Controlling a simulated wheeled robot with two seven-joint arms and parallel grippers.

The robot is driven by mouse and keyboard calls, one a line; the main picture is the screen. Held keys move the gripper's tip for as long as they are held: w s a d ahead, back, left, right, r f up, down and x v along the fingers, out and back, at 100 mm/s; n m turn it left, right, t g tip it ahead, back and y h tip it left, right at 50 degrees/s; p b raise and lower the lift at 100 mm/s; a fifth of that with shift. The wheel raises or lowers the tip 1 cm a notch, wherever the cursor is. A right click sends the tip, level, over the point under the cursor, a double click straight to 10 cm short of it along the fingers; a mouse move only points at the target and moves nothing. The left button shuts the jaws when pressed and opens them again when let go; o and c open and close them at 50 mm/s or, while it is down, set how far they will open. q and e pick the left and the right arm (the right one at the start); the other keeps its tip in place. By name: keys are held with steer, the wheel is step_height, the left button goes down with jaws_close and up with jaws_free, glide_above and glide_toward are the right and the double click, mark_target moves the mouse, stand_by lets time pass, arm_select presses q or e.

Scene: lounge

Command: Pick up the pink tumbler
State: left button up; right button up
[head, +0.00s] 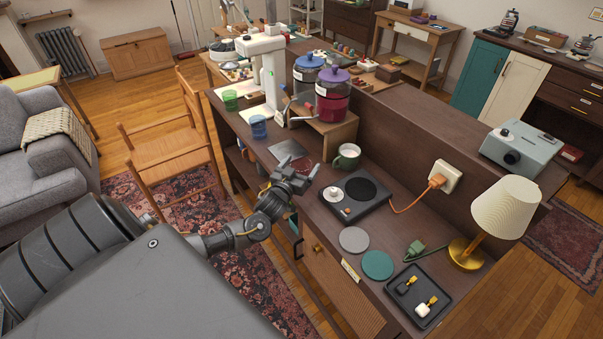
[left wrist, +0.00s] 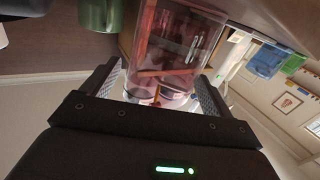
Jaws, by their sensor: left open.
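The pink tumbler (left wrist: 172,45) is see-through and fills the middle of the left wrist view. It stands between the two fingers of my left gripper (left wrist: 158,88), with a gap on the left and the right finger close to its side. In the head view the pink tumbler (head: 304,164) shows as a small reddish patch on the dark counter, partly hidden behind my left gripper (head: 297,170). The left gripper is open around it. My right gripper is not in view.
A green mug (head: 347,156) stands close to the right of the tumbler, beside a black hotplate (head: 357,195). A blue tumbler (head: 258,127) and a green tumbler (head: 230,100) stand further left. A wooden stand (head: 335,133) with two drink dispensers is behind.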

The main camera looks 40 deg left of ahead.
arm_select(q)
steer(key=shift+w, duration=0.3)
steer(key=shift+s, duration=0.1)
steer(key=shift+c, duration=0.5)
steer(key=c, duration=1.5)
steer(key=shift+o, duration=0.2)
steer(key=shift+r, duration=0.1)
